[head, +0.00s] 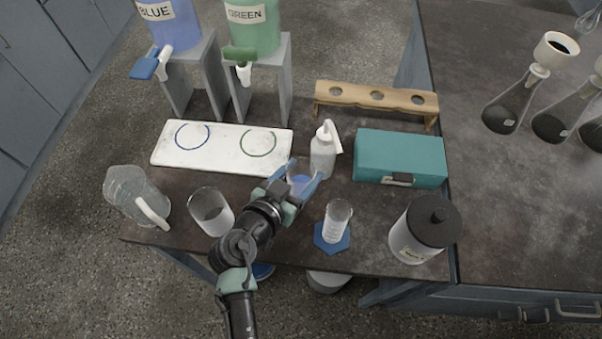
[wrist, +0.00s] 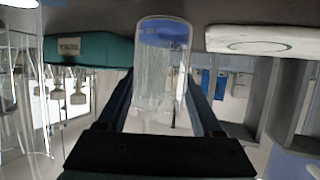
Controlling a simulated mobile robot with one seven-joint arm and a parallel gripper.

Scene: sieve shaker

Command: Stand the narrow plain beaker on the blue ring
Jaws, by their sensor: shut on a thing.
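My gripper (head: 299,188) is shut on the narrow plain beaker (head: 298,169), a clear glass beside the wash bottle. In the wrist view the beaker (wrist: 160,75) stands between the two fingers, with a blue patch near its top end in the picture; I cannot tell whether that is liquid. The blue ring (head: 180,142) is drawn on the left part of the white board (head: 226,150), and nothing stands on it. The beaker is to the right of the board. The board also shows at the upper right of the wrist view (wrist: 224,40).
A green ring (head: 242,147) lies right of the blue one. A wash bottle (head: 322,155), teal box (head: 400,155), wider beaker (head: 211,212), clear jug (head: 130,188), cylinder on a blue base (head: 337,222) and lidded jar (head: 420,235) surround the arm. Dispenser stands (head: 270,85) rise behind the board.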

